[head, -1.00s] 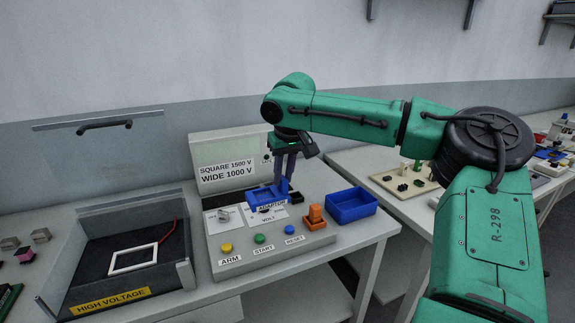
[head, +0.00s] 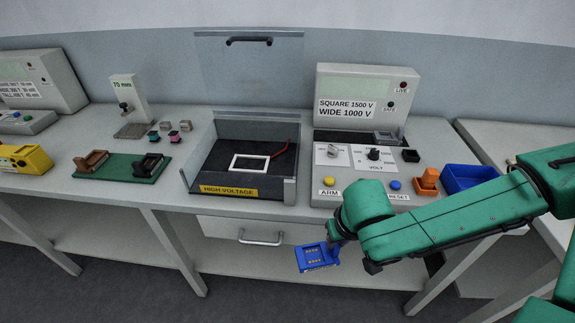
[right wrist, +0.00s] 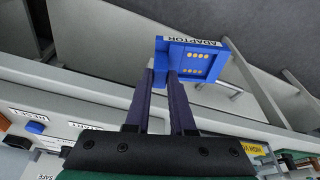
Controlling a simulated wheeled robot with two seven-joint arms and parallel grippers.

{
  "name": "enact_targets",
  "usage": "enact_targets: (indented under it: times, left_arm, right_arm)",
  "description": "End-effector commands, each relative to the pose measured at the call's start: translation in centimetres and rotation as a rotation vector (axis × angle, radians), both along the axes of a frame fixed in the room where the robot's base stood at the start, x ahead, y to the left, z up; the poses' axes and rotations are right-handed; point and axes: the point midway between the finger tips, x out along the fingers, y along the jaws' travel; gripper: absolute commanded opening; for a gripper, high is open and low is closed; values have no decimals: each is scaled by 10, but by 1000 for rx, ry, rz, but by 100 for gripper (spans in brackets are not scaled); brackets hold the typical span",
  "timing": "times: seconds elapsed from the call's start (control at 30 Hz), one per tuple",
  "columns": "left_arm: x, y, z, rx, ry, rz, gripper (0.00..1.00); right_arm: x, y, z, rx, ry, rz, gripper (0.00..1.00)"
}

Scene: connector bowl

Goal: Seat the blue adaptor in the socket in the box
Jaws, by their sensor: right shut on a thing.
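My right gripper (head: 335,247) is shut on the blue adaptor (head: 316,258) and holds it in the air in front of the bench's front edge, below the table top. In the right wrist view the two fingers (right wrist: 160,78) grip one edge of the adaptor (right wrist: 197,62), whose face shows gold contacts and an ADAPTOR label. The box (head: 291,190), marked HIGH VOLTAGE, stands on the bench with its clear lid (head: 249,70) raised. Inside, a white rectangular frame, which looks like the socket (head: 236,169), lies on the dark floor with a red wire at its right. My left gripper is not in view.
The control panel (head: 334,182) with buttons and knobs stands right of the box. An orange block (head: 427,183) and an empty blue bin (head: 468,178) are at its right. A green board (head: 118,172) and small blocks lie left of the box. A drawer handle (head: 262,239) juts out below the box.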

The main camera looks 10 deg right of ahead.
Motion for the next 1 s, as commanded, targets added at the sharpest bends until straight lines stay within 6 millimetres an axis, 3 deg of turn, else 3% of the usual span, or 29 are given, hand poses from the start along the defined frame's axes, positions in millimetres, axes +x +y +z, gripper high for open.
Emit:
enact_targets:
  times: [0.13, 0.43, 0.67, 1.0]
  left_arm:
    - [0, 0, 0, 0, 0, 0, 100]
    - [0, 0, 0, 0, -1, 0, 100]
    - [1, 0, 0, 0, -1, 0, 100]
    - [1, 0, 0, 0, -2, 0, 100]
  right_arm:
    - [-9, 15, -19, -2, 3, 24, 0]
    - [-17, 32, -39, -2, -1, 45, 0]
    - [-2, 0, -29, 1, -8, -6, 0]
    - [10, -66, -15, 6, -9, -112, 0]
